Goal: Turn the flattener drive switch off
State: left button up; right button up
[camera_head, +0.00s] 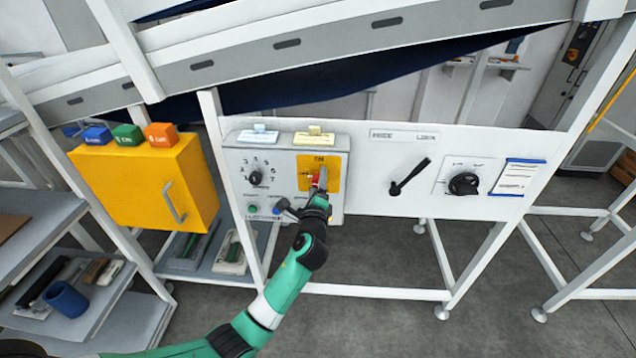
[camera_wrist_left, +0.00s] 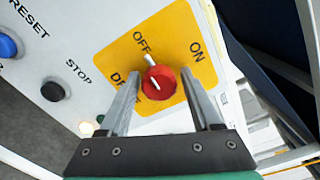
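The flattener drive switch is a red rotary knob (camera_wrist_left: 160,81) on a yellow plate (camera_wrist_left: 183,28) marked OFF and ON, with a third label partly hidden. A pale stub on the knob's upper side lies nearer OFF than ON in the left wrist view. My left gripper (camera_wrist_left: 160,78) is open, one finger on each side of the knob; I cannot tell whether either touches it. In the head view my left gripper (camera_head: 319,183) reaches the yellow plate (camera_head: 331,163) and hides part of the switch. My right gripper is not in view.
The grey control box (camera_head: 237,174) also carries a numbered dial (camera_head: 256,177) and push buttons. A blue button (camera_wrist_left: 6,46) and a black STOP button (camera_wrist_left: 53,91) are left of the plate. A black lever (camera_head: 408,177) and a black rotary knob (camera_head: 463,184) are to the right.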

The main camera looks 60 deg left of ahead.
pick_arm(q)
jog(key=shift+o, duration=0.7)
jog(key=shift+s+d, duration=0.1)
jog(key=shift+d, duration=0.15)
jog(key=p+v, duration=0.2)
jog(key=v, duration=0.9)
